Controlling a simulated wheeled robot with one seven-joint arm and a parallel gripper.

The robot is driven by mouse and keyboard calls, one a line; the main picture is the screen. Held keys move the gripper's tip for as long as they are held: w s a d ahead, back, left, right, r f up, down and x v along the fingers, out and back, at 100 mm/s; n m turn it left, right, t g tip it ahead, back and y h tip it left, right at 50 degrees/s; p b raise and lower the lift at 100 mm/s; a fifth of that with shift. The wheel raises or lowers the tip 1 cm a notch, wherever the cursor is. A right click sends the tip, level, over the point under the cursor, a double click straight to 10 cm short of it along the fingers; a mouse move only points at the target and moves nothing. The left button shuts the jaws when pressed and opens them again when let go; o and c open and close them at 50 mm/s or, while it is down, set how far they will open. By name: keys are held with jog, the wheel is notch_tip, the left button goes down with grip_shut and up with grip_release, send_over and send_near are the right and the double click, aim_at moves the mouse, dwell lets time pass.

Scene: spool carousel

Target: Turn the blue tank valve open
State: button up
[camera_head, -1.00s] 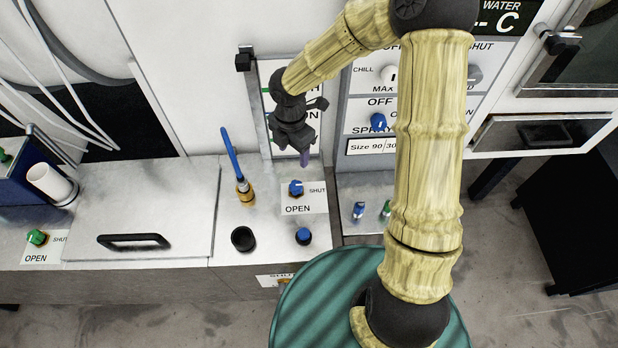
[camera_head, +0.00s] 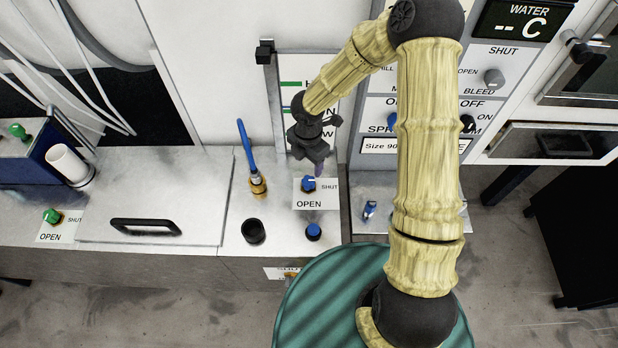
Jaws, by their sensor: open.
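The blue tank valve (camera_head: 308,184) is a small blue knob on a white label plate on the metal counter. The plate reads OPEN below it and SHUT to its right. The knob's white mark seems to point right, toward SHUT. My gripper (camera_head: 318,170) is open and hangs just behind and above the knob, with a purplish fingertip showing. It appears apart from the knob. The other finger is hard to make out.
A blue-handled lever on a brass fitting (camera_head: 257,184) stands left of the valve. In front are a black round cup (camera_head: 253,231) and a blue-topped knob (camera_head: 313,232). A green valve (camera_head: 52,216) sits far left. A panel wall rises behind.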

aim_at(309, 180)
jog(key=f, duration=0.9)
jog(key=shift+s+a+f, duration=0.1)
jog(key=shift+s+f, duration=0.15)
jog(key=shift+f, duration=0.05)
jog(key=shift+w+d, duration=0.15)
jog(key=shift+d, duration=0.05)
jog(key=c, duration=1)
